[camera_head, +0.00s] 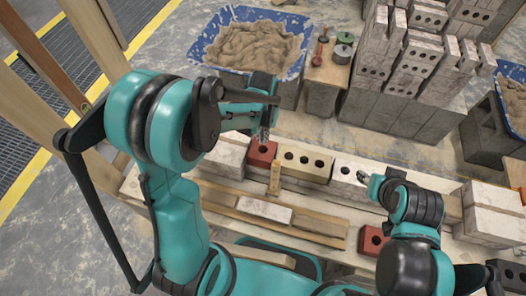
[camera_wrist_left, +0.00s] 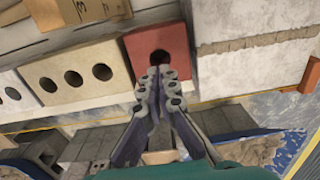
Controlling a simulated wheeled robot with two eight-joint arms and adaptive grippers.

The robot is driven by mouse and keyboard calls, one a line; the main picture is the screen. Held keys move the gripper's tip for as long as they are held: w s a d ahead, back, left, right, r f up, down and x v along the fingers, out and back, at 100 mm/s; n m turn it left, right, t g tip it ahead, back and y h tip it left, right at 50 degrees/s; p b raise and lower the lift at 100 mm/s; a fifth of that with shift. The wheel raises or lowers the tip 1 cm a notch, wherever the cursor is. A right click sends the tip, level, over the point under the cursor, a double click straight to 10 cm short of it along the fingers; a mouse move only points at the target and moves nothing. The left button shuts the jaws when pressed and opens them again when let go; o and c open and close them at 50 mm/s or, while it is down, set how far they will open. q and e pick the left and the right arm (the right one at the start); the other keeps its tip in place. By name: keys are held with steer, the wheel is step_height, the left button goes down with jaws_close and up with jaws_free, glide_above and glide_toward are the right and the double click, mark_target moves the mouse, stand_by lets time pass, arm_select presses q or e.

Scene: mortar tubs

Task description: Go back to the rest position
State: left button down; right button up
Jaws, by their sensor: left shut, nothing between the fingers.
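My left arm comes in from the left in the head view. Its gripper (camera_head: 265,136) is pointed down just above the red brick (camera_head: 262,155) in the wall row. In the left wrist view the left gripper (camera_wrist_left: 160,82) has its fingers together with nothing between them, in front of the red brick (camera_wrist_left: 158,52). My right gripper (camera_head: 362,178) is low at the right, near the white brick with holes (camera_head: 348,172). Its fingers are too small to tell open from shut.
A tan brick with holes (camera_head: 306,164) stands beside the red one. A blue mortar tub (camera_head: 300,68) is behind. Stacked bricks (camera_head: 410,75) stand at the back right. Another red brick (camera_head: 372,240) lies in front, near my right arm. Wooden beams (camera_head: 97,40) rise at the left.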

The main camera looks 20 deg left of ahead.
stand_by(0.3)
arm_select(q)
steer(key=s+a+r+t, duration=0.2)
steer(key=s+r+t, duration=0.5)
steer(key=s+r, duration=0.5)
steer(key=shift+s+a+r, duration=0.25)
steer(key=shift+s+r, duration=0.1)
steer(key=shift+r, duration=0.6)
